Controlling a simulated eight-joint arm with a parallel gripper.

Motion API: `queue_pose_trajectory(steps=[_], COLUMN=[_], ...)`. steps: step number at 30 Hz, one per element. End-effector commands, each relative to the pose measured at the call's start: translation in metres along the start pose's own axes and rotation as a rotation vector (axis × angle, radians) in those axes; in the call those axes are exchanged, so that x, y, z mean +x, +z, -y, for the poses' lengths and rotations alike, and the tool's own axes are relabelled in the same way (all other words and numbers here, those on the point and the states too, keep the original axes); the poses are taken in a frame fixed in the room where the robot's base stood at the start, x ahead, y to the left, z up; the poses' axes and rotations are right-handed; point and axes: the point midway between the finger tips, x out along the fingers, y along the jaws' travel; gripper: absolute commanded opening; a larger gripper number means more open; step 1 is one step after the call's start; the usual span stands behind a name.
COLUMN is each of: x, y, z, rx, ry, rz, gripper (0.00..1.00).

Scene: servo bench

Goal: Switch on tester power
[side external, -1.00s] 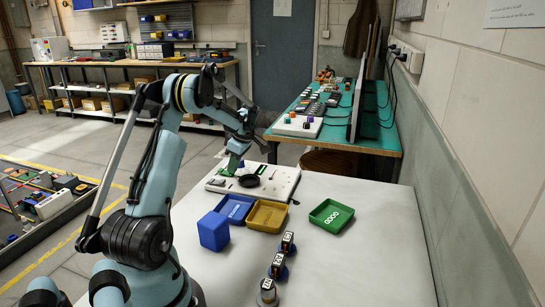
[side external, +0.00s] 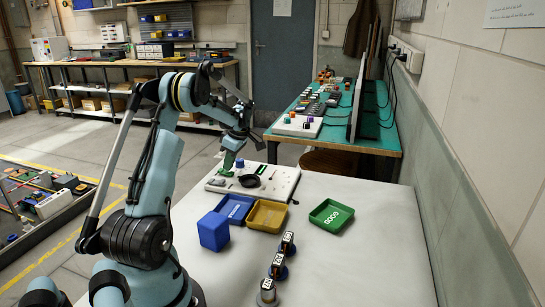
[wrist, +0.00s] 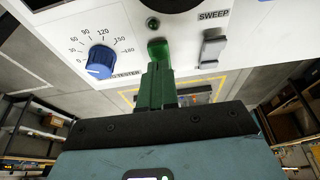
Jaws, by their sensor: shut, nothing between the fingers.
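The tester is a white panel box (side external: 284,184) at the far end of the white table. In the wrist view its white face (wrist: 185,20) fills the top, with a blue dial knob (wrist: 99,62) at left and a grey SWEEP switch (wrist: 213,47) at right. A brighter green piece (wrist: 157,48) between them looks like a green switch, but I cannot tell it clearly from my fingertips. My gripper (wrist: 156,70) is shut and empty, its dark green fingers right at that piece. In the side view my gripper (side external: 229,162) is low over the panel's far left part.
A blue tray (side external: 236,207), a yellow tray (side external: 267,215) and a green tray (side external: 331,215) stand nearer than the tester. A blue block (side external: 213,231) is beside them. Several small labelled units (side external: 278,268) stand in front. The table's right side is clear.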

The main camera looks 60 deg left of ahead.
Motion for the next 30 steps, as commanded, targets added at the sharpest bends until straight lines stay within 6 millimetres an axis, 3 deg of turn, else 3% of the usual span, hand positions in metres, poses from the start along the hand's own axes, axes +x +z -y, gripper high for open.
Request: queue_pose_trajectory(steps=[5,19,24,30], x=[-0.018,-0.113,-0.131,-0.137], y=[-0.003,0.006,0.009,0.010], z=[0.000,0.000,0.000,0.000], rx=[0.001,0.002,0.002,0.000], ry=[0.000,0.001,0.000,0.000], rz=[0.000,0.000,0.000,0.000], gripper=[0.00,0.00,0.00,0.00])
